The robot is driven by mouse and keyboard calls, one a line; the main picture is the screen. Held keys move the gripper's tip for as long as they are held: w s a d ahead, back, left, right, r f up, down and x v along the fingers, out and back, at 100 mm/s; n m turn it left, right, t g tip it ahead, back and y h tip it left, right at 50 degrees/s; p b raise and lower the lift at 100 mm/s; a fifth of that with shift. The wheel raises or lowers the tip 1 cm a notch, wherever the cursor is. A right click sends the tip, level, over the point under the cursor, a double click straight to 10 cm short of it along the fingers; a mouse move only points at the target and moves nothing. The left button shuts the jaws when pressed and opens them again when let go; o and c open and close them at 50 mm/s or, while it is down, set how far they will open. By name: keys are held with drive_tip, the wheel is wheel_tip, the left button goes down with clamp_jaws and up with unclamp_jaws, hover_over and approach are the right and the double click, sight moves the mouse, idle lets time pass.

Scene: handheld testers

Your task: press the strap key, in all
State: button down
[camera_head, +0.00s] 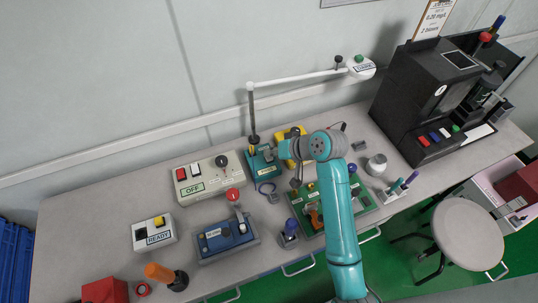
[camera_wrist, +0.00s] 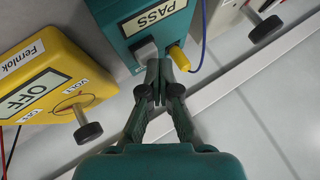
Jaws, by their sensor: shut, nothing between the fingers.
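The teal tester (camera_wrist: 168,22) with a label reading PASS fills the top of the wrist view. A grey key (camera_wrist: 145,50) and a yellow plug (camera_wrist: 179,57) with a blue cord are on its near side. In the head view the tester (camera_head: 262,167) stands mid-bench, partly hidden by my arm. My gripper (camera_wrist: 159,68) is shut and empty. Its fingertips are right at the grey key, just beside the yellow plug. I cannot tell whether they touch the key. In the head view my gripper (camera_head: 272,156) is over the tester.
A yellow meter (camera_wrist: 52,90) reading OFF, with a dark knob, is close on the left in the wrist view. A beige OFF box (camera_head: 208,178) stands left of the tester in the head view.

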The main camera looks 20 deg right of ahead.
drive_tip(key=shift+r, duration=0.9)
drive_tip(key=shift+r, duration=2.55)
